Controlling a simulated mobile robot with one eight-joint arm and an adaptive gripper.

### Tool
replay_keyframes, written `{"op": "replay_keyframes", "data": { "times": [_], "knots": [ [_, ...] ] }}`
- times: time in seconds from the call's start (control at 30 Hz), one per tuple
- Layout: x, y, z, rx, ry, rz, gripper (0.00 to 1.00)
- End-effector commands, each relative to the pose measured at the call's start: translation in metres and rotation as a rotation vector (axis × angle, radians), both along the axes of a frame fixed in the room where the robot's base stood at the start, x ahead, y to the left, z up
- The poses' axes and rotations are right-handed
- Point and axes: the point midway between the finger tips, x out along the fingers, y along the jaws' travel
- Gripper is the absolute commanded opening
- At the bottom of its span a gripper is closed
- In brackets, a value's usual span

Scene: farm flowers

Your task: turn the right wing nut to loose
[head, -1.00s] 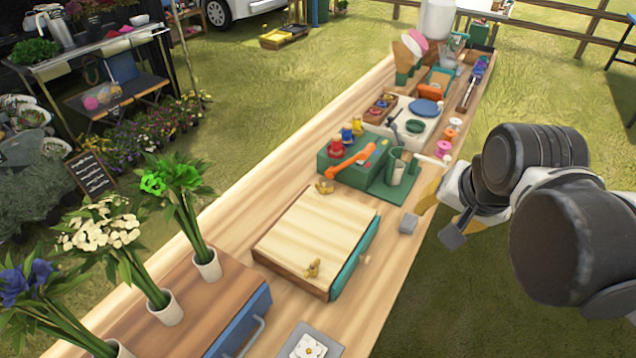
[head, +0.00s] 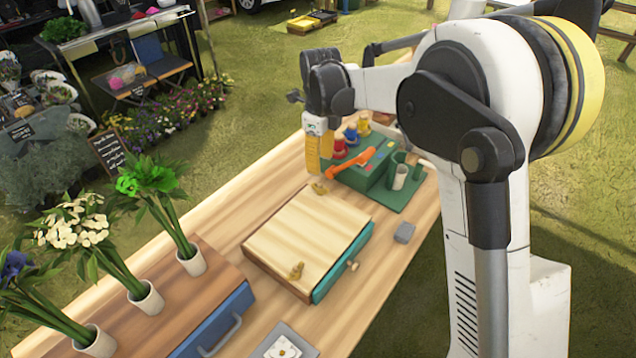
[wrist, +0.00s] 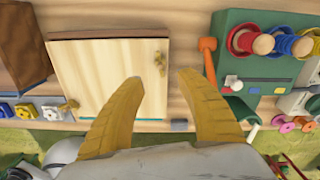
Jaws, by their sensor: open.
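A pale wooden press board (head: 285,240) lies on the bench, with a teal front (head: 343,262). One brass wing nut (head: 319,187) is at its far corner, by the green box. Another (head: 296,271) is at its near front corner. In the wrist view, the right wing nut (wrist: 160,62) is at the board's right edge, and the other (wrist: 70,104) is at the lower left. My gripper (head: 319,174) points down above the far wing nut. In the wrist view its yellow fingers (wrist: 159,78) are apart and empty, with the right wing nut showing just beyond the gap between the tips.
A green box (head: 360,175) with an orange lever (head: 352,162) and coloured spools stands close beyond the wing nut. A grey block (head: 404,232) lies to the right. Flower vases (head: 146,300) stand at the near left.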

Motion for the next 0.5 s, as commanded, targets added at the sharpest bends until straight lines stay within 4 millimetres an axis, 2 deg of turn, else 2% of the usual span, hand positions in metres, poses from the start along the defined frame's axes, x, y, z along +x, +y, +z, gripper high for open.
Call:
{"op": "replay_keyframes", "data": {
  "times": [0.3,0.5],
  "knots": [
    [0.0,-0.001,-0.064,0.0,-0.001,0.002,0.42],
    [0.0,-0.001,-0.092,0.0,-0.001,0.002,0.42]
  ]
}}
